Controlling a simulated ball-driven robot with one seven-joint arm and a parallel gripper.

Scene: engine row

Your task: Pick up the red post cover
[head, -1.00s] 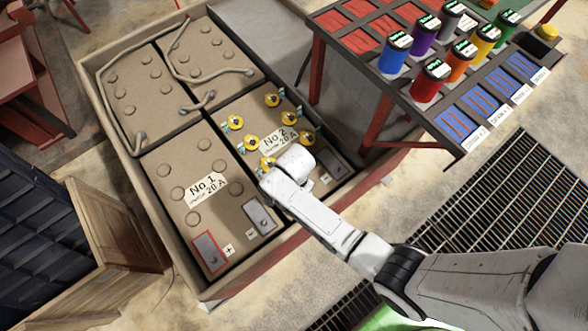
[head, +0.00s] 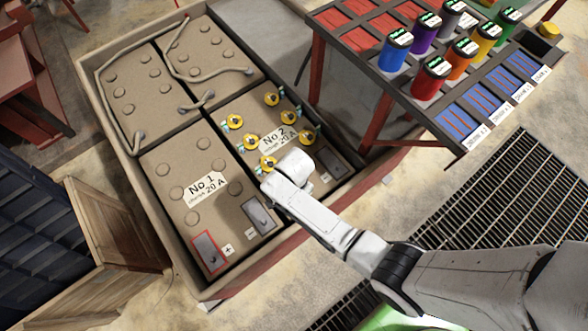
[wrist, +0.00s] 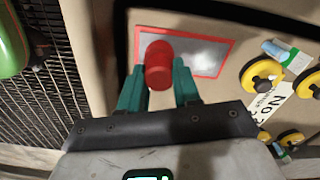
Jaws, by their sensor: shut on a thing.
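The red post cover (wrist: 159,65) is a small red cylinder between the green fingers of my gripper (wrist: 159,84) in the wrist view. The fingers are shut on its sides. Behind it is a grey plate with a red border (wrist: 205,55) on a tan battery top. I cannot tell whether the cover still touches the plate. In the head view my white wrist (head: 294,168) is over the near end of the No. 2 battery (head: 228,110), and it hides the fingers and the cover.
Yellow caps (head: 270,99) stand on the No. 2 battery. The No. 1 battery (head: 160,155) is to its left, inside a tan-walled box (head: 130,185). A rack (head: 385,85) with several coloured canisters stands at upper right. A floor grate (head: 480,205) is at right.

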